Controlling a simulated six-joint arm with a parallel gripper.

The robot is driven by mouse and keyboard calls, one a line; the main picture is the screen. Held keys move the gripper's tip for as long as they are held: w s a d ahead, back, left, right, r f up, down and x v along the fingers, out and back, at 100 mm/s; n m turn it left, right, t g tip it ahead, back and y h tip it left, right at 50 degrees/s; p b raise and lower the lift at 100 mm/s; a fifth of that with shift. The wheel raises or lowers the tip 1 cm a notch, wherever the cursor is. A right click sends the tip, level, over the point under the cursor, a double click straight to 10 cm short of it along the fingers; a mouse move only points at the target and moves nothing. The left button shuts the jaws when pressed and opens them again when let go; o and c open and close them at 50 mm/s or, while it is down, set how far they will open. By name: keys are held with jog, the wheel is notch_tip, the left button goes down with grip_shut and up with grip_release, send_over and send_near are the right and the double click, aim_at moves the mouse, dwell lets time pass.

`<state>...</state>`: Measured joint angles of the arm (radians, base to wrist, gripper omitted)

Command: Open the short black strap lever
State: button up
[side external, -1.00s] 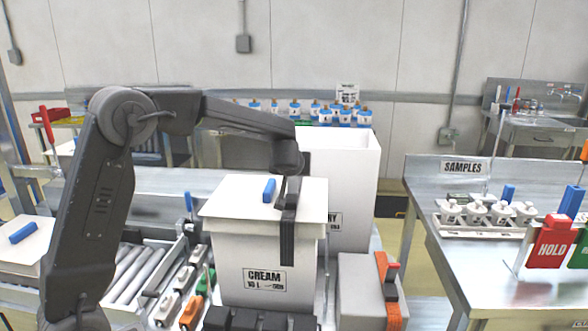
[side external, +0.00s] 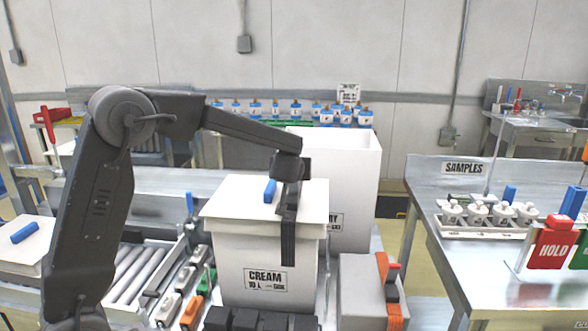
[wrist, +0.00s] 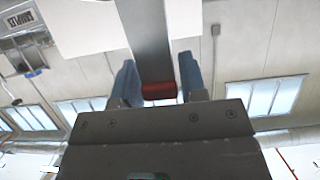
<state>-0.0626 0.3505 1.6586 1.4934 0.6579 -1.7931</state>
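The white tub (side external: 235,262) labelled CREAM stands upright with its lid (side external: 225,202) on. A black strap (side external: 288,240) hangs flat down its front from the lid edge. In the wrist view, the two blue-grey fingers of my gripper (wrist: 158,82) stand apart. A grey strap-like bar (wrist: 147,35) with a red end (wrist: 159,90) lies between them. The fingers look open around it; whether they touch it is unclear.
A tall white bin (side external: 350,180) stands close behind. A grey box (side external: 360,290) with an orange strap (side external: 393,315) is at the right. Black blocks (side external: 260,321) lie in front.

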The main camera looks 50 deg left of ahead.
jog(key=o, duration=0.3)
jog(key=v, duration=1.4)
jog(key=shift+a, duration=0.1)
